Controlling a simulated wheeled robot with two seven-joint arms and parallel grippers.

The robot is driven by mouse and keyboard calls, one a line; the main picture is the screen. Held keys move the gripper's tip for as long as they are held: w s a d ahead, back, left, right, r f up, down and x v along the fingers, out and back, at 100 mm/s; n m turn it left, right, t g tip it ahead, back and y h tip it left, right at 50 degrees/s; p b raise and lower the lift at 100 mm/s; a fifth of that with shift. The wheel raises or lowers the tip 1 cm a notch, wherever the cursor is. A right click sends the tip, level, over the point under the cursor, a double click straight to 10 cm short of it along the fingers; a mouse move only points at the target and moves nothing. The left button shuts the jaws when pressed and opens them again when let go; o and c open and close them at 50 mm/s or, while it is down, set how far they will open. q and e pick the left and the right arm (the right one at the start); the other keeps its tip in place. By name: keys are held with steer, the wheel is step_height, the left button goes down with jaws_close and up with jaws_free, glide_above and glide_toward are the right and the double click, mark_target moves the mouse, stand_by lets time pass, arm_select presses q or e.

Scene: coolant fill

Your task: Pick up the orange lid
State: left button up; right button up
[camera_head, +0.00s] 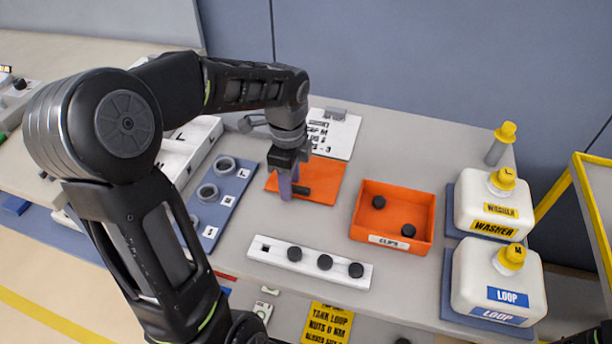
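A flat orange square (322,175) lies on the grey table. It is the only flat orange piece in view, but I cannot tell for sure whether it is the lid or a mat. My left gripper (290,190) points down at its left part, and a purple finger shows there. A small dark piece beside the fingertips lies over the orange surface; I cannot tell whether it is a handle or a part of my gripper. The gap between the fingers is hidden. My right gripper is not in view; only a dark piece of my arm shows at the lower right corner.
An orange CLIPS bin (393,192) with dark caps stands to the right. A white strip (309,265) with several black caps lies in front. A blue-grey board (222,197) with rings lies left. WASHER (485,215) and LOOP (505,280) jugs stand at right.

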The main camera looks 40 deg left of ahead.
arm_select(q)
steer(key=shift+c, duration=0.6)
jaws_close()
stand_by(0.4)
